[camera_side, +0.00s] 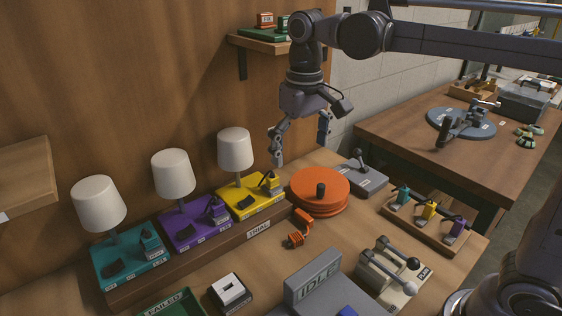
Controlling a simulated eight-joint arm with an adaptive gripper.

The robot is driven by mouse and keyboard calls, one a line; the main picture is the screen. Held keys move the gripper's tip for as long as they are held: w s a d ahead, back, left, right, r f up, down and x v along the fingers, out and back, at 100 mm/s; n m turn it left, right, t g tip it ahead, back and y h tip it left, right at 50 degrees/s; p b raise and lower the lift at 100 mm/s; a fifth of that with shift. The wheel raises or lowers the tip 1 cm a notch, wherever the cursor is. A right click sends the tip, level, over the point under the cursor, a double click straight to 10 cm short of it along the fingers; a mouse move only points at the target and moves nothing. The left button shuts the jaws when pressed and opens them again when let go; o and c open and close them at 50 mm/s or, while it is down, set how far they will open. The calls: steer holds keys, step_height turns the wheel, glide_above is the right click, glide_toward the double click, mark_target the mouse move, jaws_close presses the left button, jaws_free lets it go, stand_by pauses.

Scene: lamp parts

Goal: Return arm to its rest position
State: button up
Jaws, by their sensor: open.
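My gripper (300,152) hangs pointing down from the end of my arm at the upper middle of the side view. Its two fingers are spread apart with nothing between them. It is above the bench, over the area behind the orange round turntable (320,190) and right of the lamp on the yellow base (255,197). It appears apart from both. My arm reaches in from the right along the top of the view.
Lamps with white shades stand on teal (130,262), purple (194,230) and yellow bases at left. An orange part (300,228) lies before the turntable. A grey lever box (363,176), a coloured rack (428,220), a two-lever box (388,270) and an IDLE sign (314,282) are nearby.

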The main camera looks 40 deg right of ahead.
steer(key=s+d+f+t, duration=0.7)
steer(key=s+d+f, duration=0.2)
steer(key=s+f, duration=0.1)
steer(key=shift+s, duration=0.6)
steer(key=shift+d, duration=0.1)
stand_by(0.3)
